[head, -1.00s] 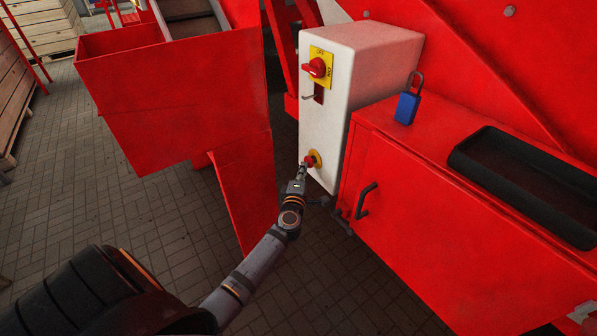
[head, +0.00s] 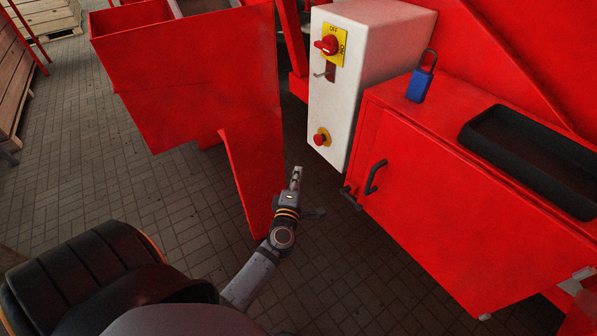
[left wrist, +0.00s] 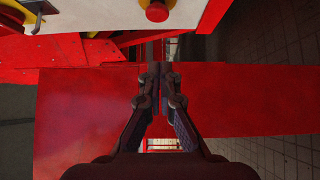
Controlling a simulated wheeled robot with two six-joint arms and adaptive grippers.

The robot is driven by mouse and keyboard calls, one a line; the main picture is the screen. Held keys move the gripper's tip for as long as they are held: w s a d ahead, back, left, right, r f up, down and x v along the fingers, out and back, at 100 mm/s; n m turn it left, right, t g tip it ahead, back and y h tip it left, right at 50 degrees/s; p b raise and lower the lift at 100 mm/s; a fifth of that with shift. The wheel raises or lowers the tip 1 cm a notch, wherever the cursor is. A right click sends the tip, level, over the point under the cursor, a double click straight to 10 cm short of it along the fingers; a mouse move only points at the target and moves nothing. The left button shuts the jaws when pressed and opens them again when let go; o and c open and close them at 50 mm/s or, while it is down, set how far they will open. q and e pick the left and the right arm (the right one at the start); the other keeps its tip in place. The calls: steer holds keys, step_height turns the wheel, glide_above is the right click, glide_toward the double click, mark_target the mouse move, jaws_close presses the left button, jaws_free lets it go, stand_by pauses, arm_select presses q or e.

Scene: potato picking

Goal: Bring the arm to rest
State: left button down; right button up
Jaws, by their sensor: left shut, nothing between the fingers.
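My left gripper (head: 296,172) is shut and empty in the head view. It hangs in the air below and left of the white control box, apart from it. In the left wrist view its fingers (left wrist: 160,72) meet in front of a red panel. The white control box (head: 335,110) carries a red rotary switch (head: 327,45) on a yellow plate and a red stop button (head: 320,138) with a yellow ring. The button also shows at the top of the left wrist view (left wrist: 157,10). My right gripper is not in view.
A red cabinet (head: 440,210) with a dark handle stands at the right. On it are a blue padlock (head: 420,85) and a black tray (head: 480,138). Tiled floor (head: 120,190) lies open between.

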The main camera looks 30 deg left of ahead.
arm_select(q)
steer(key=s+d+f+m+g+h, duration=0.25)
steer(key=s+f+m, duration=0.25)
steer(key=f, duration=0.7)
steer(key=s+d+f+m+g+h, duration=0.1)
steer(key=s+f+m+g+h, duration=0.15)
steer(key=s+f+m, duration=0.65)
steer(key=s+d+f+m+g+h, duration=0.2)
steer(key=f+g, duration=0.1)
steer(key=f, duration=1.2)
steer(key=s+a+f+m+g, duration=0.1)
steer(key=s+f+m+g, duration=0.1)
steer(key=s+f, duration=0.35)
steer(key=s+a+f+m+g+y, duration=0.1)
steer(key=s+f+m+g, duration=0.15)
steer(key=s, duration=0.65)
steer(key=s+a+f+m+g, duration=0.1)
steer(key=s+f+m+g, duration=0.15)
steer(key=s, duration=0.55)
steer(key=s+r+p, duration=0.3)
steer(key=r+p, duration=0.9)
steer(key=p, duration=0.2)
steer(key=shift+s+r, duration=0.2)
steer(key=shift+r, duration=0.1)
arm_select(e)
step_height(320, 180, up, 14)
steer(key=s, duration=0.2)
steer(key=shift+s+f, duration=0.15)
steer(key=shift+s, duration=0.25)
